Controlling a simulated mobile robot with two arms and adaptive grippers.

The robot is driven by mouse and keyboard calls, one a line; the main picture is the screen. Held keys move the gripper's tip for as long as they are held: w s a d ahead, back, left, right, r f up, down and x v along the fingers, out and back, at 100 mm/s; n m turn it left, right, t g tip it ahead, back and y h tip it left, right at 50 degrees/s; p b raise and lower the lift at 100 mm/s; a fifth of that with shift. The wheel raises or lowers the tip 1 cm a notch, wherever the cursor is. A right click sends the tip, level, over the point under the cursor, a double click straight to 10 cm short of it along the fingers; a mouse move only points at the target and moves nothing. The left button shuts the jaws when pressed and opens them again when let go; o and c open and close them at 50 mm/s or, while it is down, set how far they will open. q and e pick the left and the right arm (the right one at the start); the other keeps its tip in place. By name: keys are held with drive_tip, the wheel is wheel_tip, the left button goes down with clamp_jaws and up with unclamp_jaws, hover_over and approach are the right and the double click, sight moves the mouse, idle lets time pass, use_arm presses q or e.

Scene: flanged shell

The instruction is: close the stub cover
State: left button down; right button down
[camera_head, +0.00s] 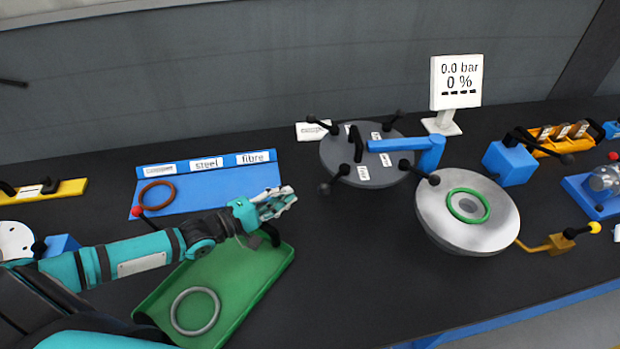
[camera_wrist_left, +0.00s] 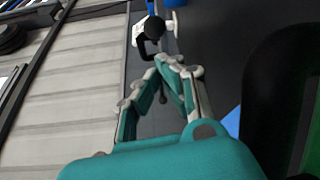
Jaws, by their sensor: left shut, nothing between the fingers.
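The stub cover (camera_head: 368,178) is a dark grey disc with labels and several black knobbed handles around its rim. A blue arm (camera_head: 395,145) joins it to a blue post, and it sits swung to the left, apart from the stub. The round light grey stub (camera_head: 435,205) has a green ring (camera_head: 468,205) lying on its face. My left gripper (camera_head: 287,195) is shut and empty, left of the cover and apart from it. In the left wrist view its fingers (camera_wrist_left: 168,64) meet, with a black knobbed handle (camera_wrist_left: 152,30) beyond them. My right gripper is not in view.
A blue mat (camera_head: 235,178) with a brown ring (camera_head: 157,195) and a green tray (camera_head: 250,275) with a grey ring (camera_head: 195,311) lie around my left arm. A gauge sign (camera_head: 457,82) reads 0.0 bar, 0 %. A blue block (camera_head: 510,162) stands right of the stub.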

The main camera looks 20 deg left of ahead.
use_arm(q)
drive_tip(key=p+x, duration=0.1)
drive_tip(key=x, duration=0.7)
drive_tip(key=shift+d, duration=0.1)
